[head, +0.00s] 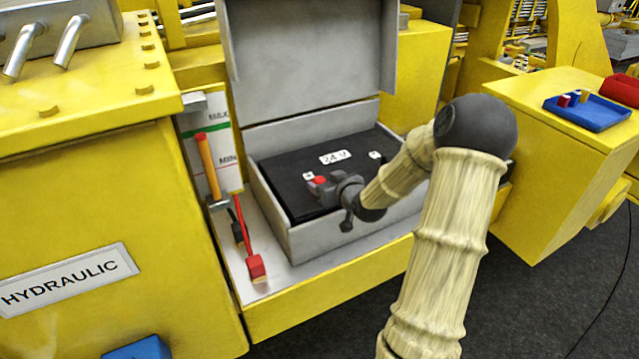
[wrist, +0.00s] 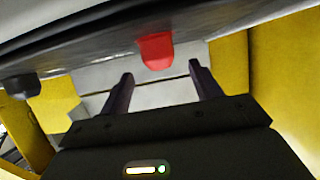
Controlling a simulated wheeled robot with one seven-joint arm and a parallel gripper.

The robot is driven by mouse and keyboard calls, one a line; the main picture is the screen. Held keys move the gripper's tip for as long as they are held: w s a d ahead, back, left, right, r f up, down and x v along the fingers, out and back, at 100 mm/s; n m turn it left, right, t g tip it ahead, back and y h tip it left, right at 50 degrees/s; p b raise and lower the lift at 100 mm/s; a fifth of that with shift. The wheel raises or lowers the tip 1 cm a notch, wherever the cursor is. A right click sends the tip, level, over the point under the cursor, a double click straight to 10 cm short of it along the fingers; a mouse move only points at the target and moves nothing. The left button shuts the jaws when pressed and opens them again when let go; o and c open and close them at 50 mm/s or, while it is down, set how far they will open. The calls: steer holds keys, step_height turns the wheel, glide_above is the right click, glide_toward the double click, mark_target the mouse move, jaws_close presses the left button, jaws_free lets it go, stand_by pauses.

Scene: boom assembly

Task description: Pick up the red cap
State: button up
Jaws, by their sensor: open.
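The red cap (head: 319,181) sits on the black battery top (head: 329,171), near the left "+" label. It also shows in the wrist view (wrist: 156,50), standing out from the dark battery surface. My gripper (head: 333,189) is at the cap from the right. In the wrist view my gripper (wrist: 162,80) is open and empty, one finger to each side of the cap in the picture. The cap appears just beyond the fingertips, in line with the gap. Whether a finger touches it cannot be told.
The battery sits in a grey box (head: 345,236) with its lid (head: 310,45) raised behind. A blue tray (head: 588,118) with small parts and a red tray (head: 621,90) stand at the right.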

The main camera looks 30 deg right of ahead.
mark_target(321, 181)
steer(key=shift+p+x, duration=1)
steer(key=shift+x, duration=1.1)
steer(key=shift+s+f, duration=0.1)
steer(key=shift+f, duration=0.05)
steer(key=c, duration=1.1)
step_height(321, 181, up, 10)
steer(key=b, duration=0.2)
steer(key=shift+b, duration=0.35)
